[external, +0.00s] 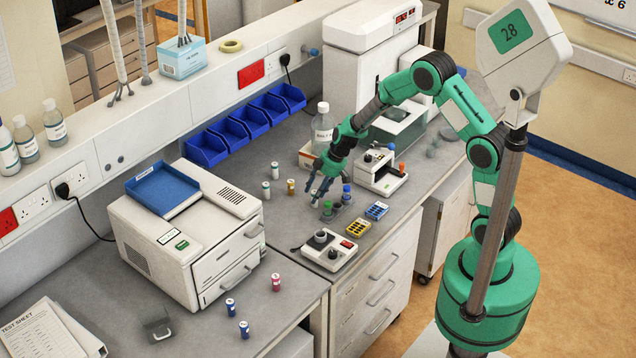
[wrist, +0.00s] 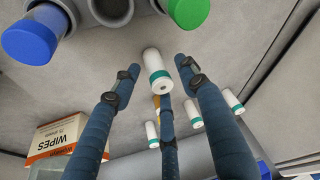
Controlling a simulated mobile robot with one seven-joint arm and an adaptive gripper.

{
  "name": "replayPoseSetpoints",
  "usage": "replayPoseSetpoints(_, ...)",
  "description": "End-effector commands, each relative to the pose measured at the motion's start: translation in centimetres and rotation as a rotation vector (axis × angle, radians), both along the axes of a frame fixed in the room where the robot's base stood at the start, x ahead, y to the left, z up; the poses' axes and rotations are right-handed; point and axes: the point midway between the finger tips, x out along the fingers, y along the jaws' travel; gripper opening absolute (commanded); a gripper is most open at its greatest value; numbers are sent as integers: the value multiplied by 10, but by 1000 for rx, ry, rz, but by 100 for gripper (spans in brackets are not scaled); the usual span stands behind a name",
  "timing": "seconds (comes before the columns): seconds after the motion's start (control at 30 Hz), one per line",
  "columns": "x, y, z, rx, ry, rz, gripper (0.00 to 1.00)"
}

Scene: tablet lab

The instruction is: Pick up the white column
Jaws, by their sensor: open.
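A white column (wrist: 154,68) with a green band shows between the fingers of my gripper (wrist: 158,75) in the wrist view. My gripper's fingers are spread around it with gaps on both sides. Three similar white columns stand beyond it, one at the middle (wrist: 190,114), one at the right (wrist: 232,101) and one lower left (wrist: 152,134). In the external view my gripper (external: 317,194) is low over the bench. Two white columns stand left of it, a nearer one (external: 266,190) and a farther one (external: 275,170). I cannot make out the column between the fingers there.
A holder with a green-capped tube (external: 327,208) and a blue-capped tube (external: 346,190) stands close to my gripper; a gold column (external: 291,187) is on the other side. A wipes box (wrist: 55,143) is nearby. A white device (external: 328,250) sits in front.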

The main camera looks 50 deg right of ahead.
Motion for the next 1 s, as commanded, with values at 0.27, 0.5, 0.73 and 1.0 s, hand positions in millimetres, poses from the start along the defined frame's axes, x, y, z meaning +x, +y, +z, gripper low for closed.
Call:
replayPoseSetpoints(0.27, 0, 0, 1, 0, 0, 0, 43)
replayPoseSetpoints(0.5, 0, 0, 1, 0, 0, 0, 27)
replayPoseSetpoints(0.73, 0, 0, 1, 0, 0, 0, 0)
replayPoseSetpoints(1.0, 0, 0, 4, 1, -1, 0, 0)
